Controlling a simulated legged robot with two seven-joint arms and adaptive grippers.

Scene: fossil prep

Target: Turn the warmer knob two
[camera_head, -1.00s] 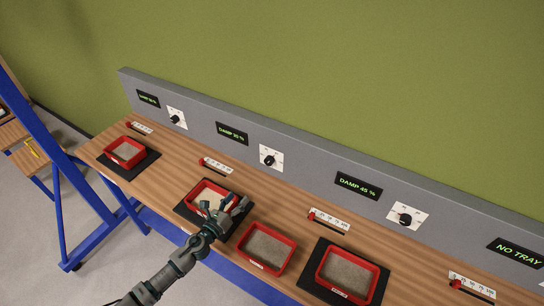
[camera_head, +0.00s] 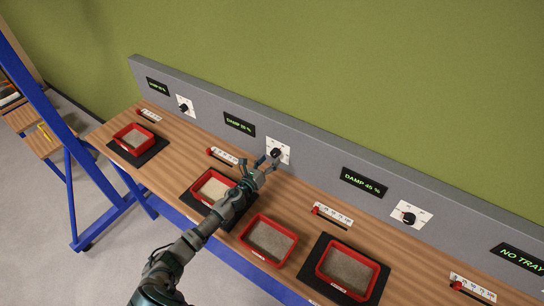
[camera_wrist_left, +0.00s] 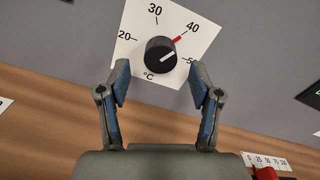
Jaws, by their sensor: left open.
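The second warmer knob (camera_head: 276,152) is a black dial on a white plate on the grey back panel. In the left wrist view the knob (camera_wrist_left: 160,54) sits on a tilted plate marked 20, 30, 40, 50 and °C. A red mark shows by 40. The knob's white line points right and slightly up, between 40 and 50. My left gripper (camera_head: 266,164) is in front of this knob. In the left wrist view the left gripper (camera_wrist_left: 159,74) is open, its fingertips apart on either side below the knob, with nothing between them. My right gripper is not in view.
Other knobs sit on the panel at left (camera_head: 184,107) and right (camera_head: 408,217). Red sand trays (camera_head: 270,258) stand along the wooden bench (camera_head: 180,135). Small sliders with red handles (camera_head: 318,210) lie along the bench near the panel. A blue frame (camera_head: 75,135) stands at left.

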